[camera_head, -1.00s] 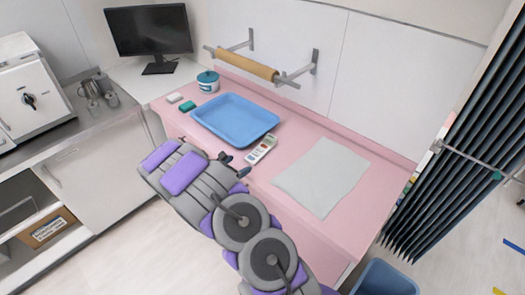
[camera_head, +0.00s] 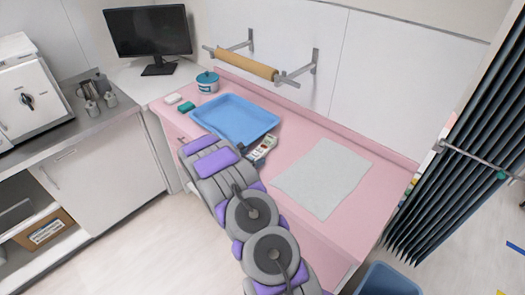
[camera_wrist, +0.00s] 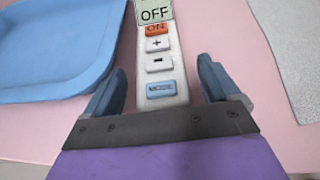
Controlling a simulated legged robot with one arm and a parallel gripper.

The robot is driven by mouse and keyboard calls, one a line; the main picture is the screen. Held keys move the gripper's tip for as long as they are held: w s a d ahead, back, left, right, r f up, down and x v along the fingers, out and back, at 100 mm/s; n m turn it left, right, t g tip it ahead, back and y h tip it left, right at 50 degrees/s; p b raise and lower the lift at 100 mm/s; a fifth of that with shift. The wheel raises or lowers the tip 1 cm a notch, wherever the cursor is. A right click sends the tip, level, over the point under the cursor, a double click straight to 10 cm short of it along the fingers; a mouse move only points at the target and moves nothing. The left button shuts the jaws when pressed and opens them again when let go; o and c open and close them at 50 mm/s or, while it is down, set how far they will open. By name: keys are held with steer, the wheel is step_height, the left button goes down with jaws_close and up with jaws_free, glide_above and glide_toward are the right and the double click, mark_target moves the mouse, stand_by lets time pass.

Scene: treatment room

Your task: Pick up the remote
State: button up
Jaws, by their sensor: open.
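The remote (camera_wrist: 158,62) is white with a display reading OFF, an orange ON button, plus and minus buttons and a blue MODE button. In the wrist view it lies on the pink counter, its near end between the two open fingers of my gripper (camera_wrist: 160,90). There is a gap between the remote and each finger, wider on the right. In the head view the remote (camera_head: 263,147) is beside the blue tray, partly hidden by my arm.
The blue tray (camera_head: 212,128) is just left of the remote, its rim close to my left finger. A grey-white sheet (camera_head: 322,178) lies to the right on the pink counter (camera_head: 372,200). A teal-lidded pot (camera_head: 208,83) stands behind the tray. A paper-roll bar (camera_head: 247,64) is on the wall.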

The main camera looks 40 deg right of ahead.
steer(key=shift+c, duration=0.3)
steer(key=c, duration=1.1)
steer(key=shift+r, duration=0.1)
